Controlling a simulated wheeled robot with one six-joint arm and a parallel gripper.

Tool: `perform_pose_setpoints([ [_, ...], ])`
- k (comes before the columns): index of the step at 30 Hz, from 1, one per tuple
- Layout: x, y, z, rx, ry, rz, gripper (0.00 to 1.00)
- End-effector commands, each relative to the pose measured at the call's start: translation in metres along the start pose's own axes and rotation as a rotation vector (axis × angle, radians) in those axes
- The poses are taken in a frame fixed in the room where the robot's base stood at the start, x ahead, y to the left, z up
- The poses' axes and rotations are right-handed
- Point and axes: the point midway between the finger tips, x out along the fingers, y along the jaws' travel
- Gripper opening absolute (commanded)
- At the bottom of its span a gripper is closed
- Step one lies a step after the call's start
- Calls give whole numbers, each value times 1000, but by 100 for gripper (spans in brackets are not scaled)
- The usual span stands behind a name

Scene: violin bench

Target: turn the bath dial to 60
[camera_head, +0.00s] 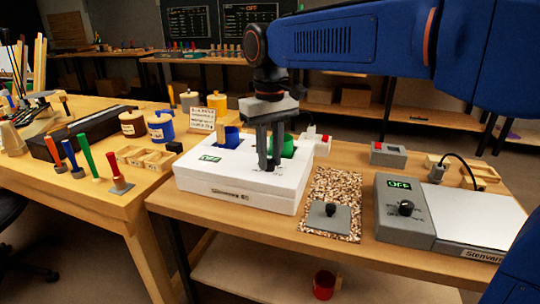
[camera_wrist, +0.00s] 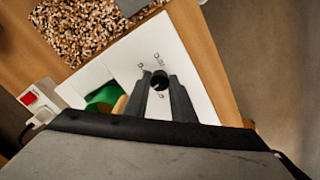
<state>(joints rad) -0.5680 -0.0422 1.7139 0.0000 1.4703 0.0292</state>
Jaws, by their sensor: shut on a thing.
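The white bath (camera_head: 240,198) sits on the near wooden bench, with a small green-lit display (camera_head: 210,158) that seems to read OFF. Its black dial (camera_wrist: 159,79) shows in the wrist view, with small marks around it on the white top. My gripper (camera_head: 269,166) points straight down over the bath's top, its two fingers closed on either side of the dial; it also shows in the wrist view (camera_wrist: 160,85). A blue pot (camera_head: 232,136) and a green pot (camera_head: 288,148) sit in the bath's top.
Right of the bath lie a speckled mat (camera_head: 342,188) with a grey knobbed block (camera_head: 329,217), and a grey unit (camera_head: 404,228) with its own black knob and OFF display. A red-switched socket (camera_head: 322,143) stands behind. Pots and tools crowd the left table.

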Motion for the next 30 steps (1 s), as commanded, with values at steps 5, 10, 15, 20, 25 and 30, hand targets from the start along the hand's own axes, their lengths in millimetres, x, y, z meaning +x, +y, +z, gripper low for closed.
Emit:
perform_pose_setpoints([
  [5, -1, 0, 0, 167, 2, 0, 0],
  [10, -1, -1, -1, 328, 2, 0, 0],
  [15, -1, -1, -1, 490, 2, 0, 0],
  [20, -1, -2, -1, 642, 3, -1, 0],
  [25, -1, -2, -2, 796, 3, -1, 0],
  [30, -1, -2, -2, 931, 3, -1, 0],
])
